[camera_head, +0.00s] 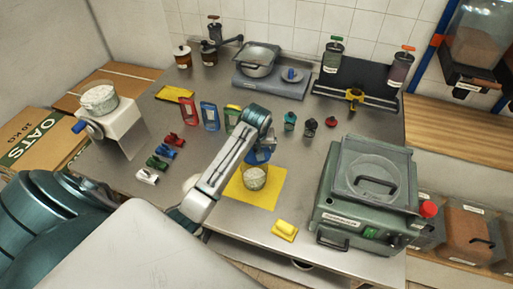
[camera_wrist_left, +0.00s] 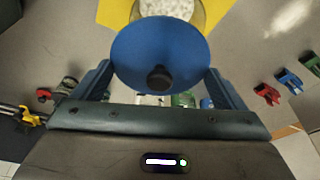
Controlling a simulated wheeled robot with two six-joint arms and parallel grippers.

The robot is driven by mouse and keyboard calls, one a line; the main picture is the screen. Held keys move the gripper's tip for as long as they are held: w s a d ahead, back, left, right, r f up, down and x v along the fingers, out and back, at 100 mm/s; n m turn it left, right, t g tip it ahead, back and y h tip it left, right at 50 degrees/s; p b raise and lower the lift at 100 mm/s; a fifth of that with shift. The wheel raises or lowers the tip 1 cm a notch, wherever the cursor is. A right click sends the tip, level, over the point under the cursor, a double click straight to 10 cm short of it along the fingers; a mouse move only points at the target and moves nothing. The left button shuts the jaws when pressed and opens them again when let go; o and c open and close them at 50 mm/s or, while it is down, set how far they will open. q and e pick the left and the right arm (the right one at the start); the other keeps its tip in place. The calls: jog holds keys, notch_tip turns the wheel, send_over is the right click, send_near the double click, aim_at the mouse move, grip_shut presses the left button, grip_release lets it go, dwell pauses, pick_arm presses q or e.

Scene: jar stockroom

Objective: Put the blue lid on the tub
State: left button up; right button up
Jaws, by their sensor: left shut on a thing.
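The blue lid (camera_wrist_left: 160,50) is round with a dark knob. My left gripper (camera_wrist_left: 158,72) is shut on it, one finger at each side. In the head view the lid (camera_head: 259,157) shows just below the gripper (camera_head: 260,146), partly hidden by it. The tub (camera_head: 254,179) is clear, open and filled with white contents. It stands on a yellow mat (camera_head: 275,190). The lid is just behind the tub in the head view and hides part of the tub (camera_wrist_left: 180,8) in the wrist view. Whether they touch cannot be told. My right gripper is not in view.
A green machine (camera_head: 365,195) stands to the right of the mat, and a yellow block (camera_head: 285,230) near the front edge. Small coloured clips (camera_head: 158,162) lie left of my arm. Small jars (camera_head: 290,121) stand behind the mat.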

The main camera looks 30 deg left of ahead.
aim_at(254, 155)
pick_arm(q)
jog(key=shift+s+f, duration=0.1)
jog(key=shift+s, duration=0.3)
jog(key=shift+s+f, duration=0.6)
jog(key=shift+f, duration=0.2)
jog(key=shift+x, duration=1.15)
jog(key=shift+d+f+b, duration=0.2)
jog(key=shift+f+b, duration=0.15)
jog(key=shift+f, duration=0.35)
jog(key=shift+w+p, duration=0.1)
jog(key=shift+p, duration=0.2)
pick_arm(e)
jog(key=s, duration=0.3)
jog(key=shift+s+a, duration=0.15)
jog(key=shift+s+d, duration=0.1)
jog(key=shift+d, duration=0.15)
